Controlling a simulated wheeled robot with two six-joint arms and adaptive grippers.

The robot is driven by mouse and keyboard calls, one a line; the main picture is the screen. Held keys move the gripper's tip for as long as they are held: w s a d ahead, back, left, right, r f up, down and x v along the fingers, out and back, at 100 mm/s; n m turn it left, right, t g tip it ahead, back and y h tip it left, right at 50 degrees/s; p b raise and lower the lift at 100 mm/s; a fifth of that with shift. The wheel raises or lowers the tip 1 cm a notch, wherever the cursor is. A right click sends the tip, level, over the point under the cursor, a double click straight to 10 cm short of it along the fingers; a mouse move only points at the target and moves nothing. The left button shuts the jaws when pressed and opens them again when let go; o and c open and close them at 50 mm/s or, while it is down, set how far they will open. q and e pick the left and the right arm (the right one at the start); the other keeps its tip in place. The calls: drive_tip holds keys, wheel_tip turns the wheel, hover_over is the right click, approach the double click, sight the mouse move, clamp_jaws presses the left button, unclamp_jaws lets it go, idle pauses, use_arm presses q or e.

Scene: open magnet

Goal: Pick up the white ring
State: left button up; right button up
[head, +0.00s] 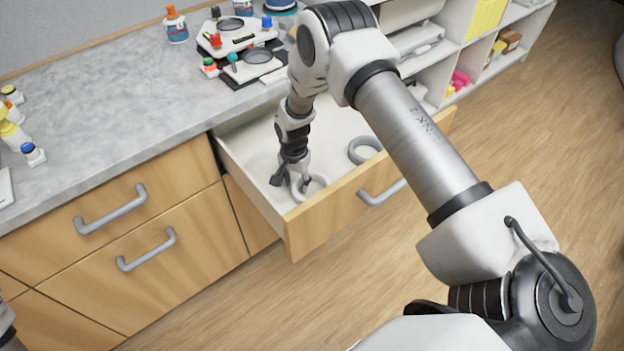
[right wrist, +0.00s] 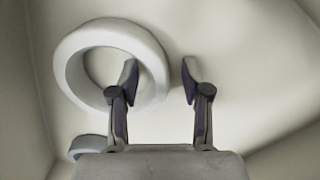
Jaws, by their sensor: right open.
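The white ring (head: 321,183) lies on the floor of the open drawer, near its front panel. My right gripper (head: 291,184) reaches down into the drawer at this ring, and the arm hides part of the drawer. In the right wrist view the gripper (right wrist: 160,75) is open. Its left finger overlaps the opening of the white ring (right wrist: 68,66), and its right finger is outside, so the near side of the band lies between them. Whether the fingers touch the ring cannot be told. My left gripper is not in view.
A grey ring (head: 356,153) lies farther right in the drawer (head: 248,149); it also shows in the wrist view (right wrist: 88,143). The drawer walls enclose the gripper. Bottles and devices stand on the grey worktop (head: 105,100). Shelves (head: 455,50) are at the back right.

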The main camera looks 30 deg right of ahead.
clamp_jaws()
